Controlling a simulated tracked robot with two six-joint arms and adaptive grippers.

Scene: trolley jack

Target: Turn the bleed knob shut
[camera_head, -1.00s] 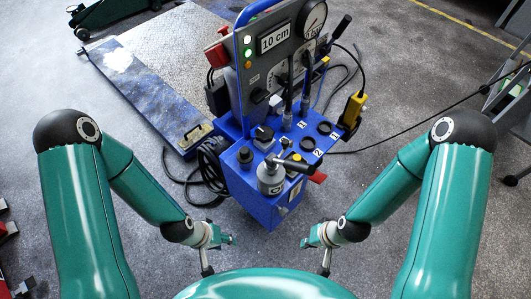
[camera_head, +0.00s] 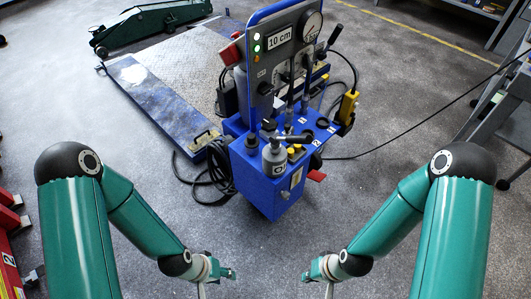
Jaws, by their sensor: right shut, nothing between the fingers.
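The blue pump cart (camera_head: 262,190) stands ahead of me in the middle, with an upright panel (camera_head: 285,62) carrying a gauge, lights and a "10 cm" display. Its lower deck carries a grey cylinder (camera_head: 275,162) with a black top and a side handle, and small dark knobs, among them a dark knob (camera_head: 251,141) left of the cylinder. I cannot tell which one is the bleed knob. My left gripper (camera_head: 229,273) is low in the picture, apart from the cart; its jaw state is unclear. My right gripper (camera_head: 311,275) is shut and empty, also apart from the cart.
A blue-edged metal platform (camera_head: 165,75) lies behind the cart to the left, with a green trolley jack (camera_head: 150,27) beyond. Black hoses (camera_head: 205,180) lie left of the cart. Grey shelving (camera_head: 498,120) stands at right, red equipment (camera_head: 10,250) at left. Floor before the cart is clear.

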